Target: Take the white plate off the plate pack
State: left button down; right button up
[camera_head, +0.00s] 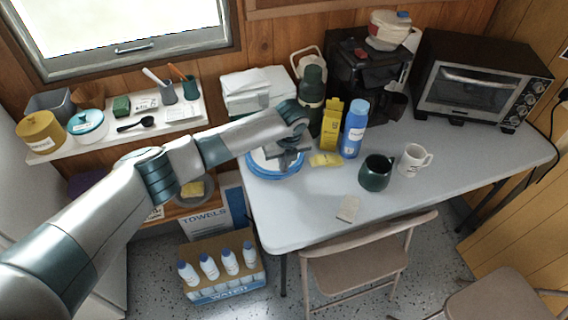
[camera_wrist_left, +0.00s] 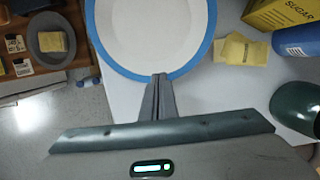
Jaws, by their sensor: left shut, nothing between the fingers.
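The white plate (camera_wrist_left: 150,30) is a round white disc with a blue ring around it, on the near left part of the table. The blue ring (camera_head: 262,172) shows in the head view, where my arm covers much of the plate. I cannot tell whether the blue belongs to the plate or to the pack beneath. My left gripper (camera_head: 284,158) is over the plate's area, shut and empty. In the left wrist view its fingertips (camera_wrist_left: 160,76) overlap the blue rim's near edge; contact cannot be told. My right gripper is not in view.
Yellow packets (camera_head: 326,160), a yellow box (camera_head: 331,124) and a blue bottle (camera_head: 354,128) stand close right of the plate. A dark green mug (camera_head: 375,173) and white mug (camera_head: 414,160) are farther right. A folding chair (camera_head: 360,262) is at the table's front.

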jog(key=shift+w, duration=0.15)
pick_arm(q)
jog(key=shift+s+d+p, duration=0.1)
jog(key=shift+s+p, duration=0.2)
jog(key=shift+p, duration=0.05)
jog(key=s+p, duration=0.1)
jog(key=s, duration=0.1)
jog(key=s+d+p, duration=0.1)
jog(key=s+p, duration=0.1)
jog(key=shift+d+r, duration=0.15)
jog(key=shift+s, duration=0.25)
jog(key=shift+f, duration=0.2)
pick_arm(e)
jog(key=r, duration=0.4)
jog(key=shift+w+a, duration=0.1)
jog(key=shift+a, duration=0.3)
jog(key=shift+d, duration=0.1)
pick_arm(q)
jog(key=shift+p+v, duration=0.8)
jog(key=shift+p, duration=0.1)
jog(key=shift+w, duration=0.1)
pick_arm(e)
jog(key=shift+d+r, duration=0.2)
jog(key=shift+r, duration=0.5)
